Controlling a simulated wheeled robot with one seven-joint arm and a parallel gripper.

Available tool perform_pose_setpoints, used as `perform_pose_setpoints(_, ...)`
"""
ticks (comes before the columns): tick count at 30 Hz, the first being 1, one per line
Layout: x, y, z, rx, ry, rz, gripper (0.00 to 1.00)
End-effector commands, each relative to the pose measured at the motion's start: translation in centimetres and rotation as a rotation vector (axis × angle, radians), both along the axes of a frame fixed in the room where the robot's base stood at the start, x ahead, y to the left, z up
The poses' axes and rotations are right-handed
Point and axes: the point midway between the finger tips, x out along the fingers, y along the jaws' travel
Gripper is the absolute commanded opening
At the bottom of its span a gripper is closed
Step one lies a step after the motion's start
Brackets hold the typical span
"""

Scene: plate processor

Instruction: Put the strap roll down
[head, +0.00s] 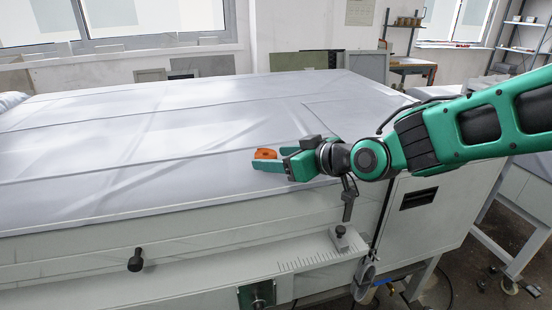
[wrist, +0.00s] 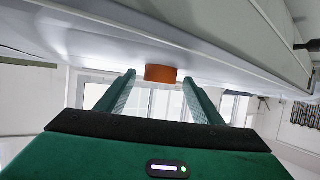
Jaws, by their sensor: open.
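The strap roll (head: 265,154) is a small orange roll on the white sheet-covered top of the machine (head: 150,140), close to its front edge. It also shows in the wrist view (wrist: 161,74), beyond and between my fingertips. My gripper (head: 268,162) is low over the front right part of the top, with its green fingers pointing left. In the wrist view the two fingers (wrist: 158,82) are spread apart with a gap between them and the roll. The near finger hides the lower part of the roll in the head view.
A black knob (head: 135,260) sticks out from the machine's front face. A small clamp (head: 341,236) stands on the ledge with a ruled scale. The covered top is clear to the left and behind the roll. Windows and shelves are at the back.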

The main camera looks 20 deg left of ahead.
Motion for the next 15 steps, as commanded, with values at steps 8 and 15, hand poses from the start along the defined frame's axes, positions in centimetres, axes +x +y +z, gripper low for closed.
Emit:
perform_pose_setpoints(8, -2.3, -4.2, 2.1, 0.001, -0.002, -0.002, 0.61)
perform_pose_setpoints(15, -4.0, -7.1, 3.5, 0.002, -0.002, -0.002, 0.61)
